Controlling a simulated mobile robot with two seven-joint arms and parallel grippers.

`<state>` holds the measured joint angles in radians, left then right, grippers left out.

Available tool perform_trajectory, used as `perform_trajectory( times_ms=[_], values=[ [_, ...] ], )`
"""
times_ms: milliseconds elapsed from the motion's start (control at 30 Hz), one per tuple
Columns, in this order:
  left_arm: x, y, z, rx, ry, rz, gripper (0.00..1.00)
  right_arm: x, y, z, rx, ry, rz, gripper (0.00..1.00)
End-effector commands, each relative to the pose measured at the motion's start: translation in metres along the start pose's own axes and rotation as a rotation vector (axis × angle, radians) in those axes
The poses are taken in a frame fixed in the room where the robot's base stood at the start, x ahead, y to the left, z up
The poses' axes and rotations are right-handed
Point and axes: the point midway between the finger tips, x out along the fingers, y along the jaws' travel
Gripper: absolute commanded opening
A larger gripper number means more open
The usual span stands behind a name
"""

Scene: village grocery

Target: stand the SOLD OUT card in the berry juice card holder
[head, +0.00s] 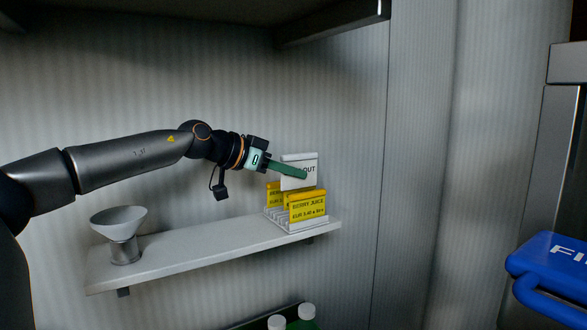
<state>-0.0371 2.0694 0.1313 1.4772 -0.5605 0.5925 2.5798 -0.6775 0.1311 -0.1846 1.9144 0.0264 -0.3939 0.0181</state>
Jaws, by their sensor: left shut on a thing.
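The SOLD OUT card (298,158) is white with dark letters, and only "OUT" is readable. My left gripper (303,174) is shut on it, with its green fingers covering part of the card. The card is nearly upright, just above and behind the front yellow card. The berry juice card holder (306,227) is a pale slotted rack at the right end of the wall shelf. A yellow BERRY JUICE card (307,207) stands at its front, and another yellow card (273,196) stands behind to the left. Whether the white card's lower edge touches a slot is hidden. My right gripper is out of view.
The white shelf (200,251) is bare between the holder and a white bowl on a metal foot (122,232) at its left end. White-capped bottles (304,317) stand below. A blue object (552,262) is at the right. A dark ledge (330,24) hangs above.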

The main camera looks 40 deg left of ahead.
Motion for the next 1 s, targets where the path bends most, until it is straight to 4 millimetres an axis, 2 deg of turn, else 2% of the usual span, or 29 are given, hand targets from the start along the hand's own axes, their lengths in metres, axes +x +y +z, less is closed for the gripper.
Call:
perform_trajectory(
  times_ms=[467, 1000],
  values=[
    [0.004, 0.001, 0.008, -0.002, 0.001, -0.002, 0.0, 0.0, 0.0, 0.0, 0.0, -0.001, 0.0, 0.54],
    [0.017, 0.001, 0.04, -0.002, 0.001, -0.002, 0.0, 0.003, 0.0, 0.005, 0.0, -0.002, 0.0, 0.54]
  ],
)
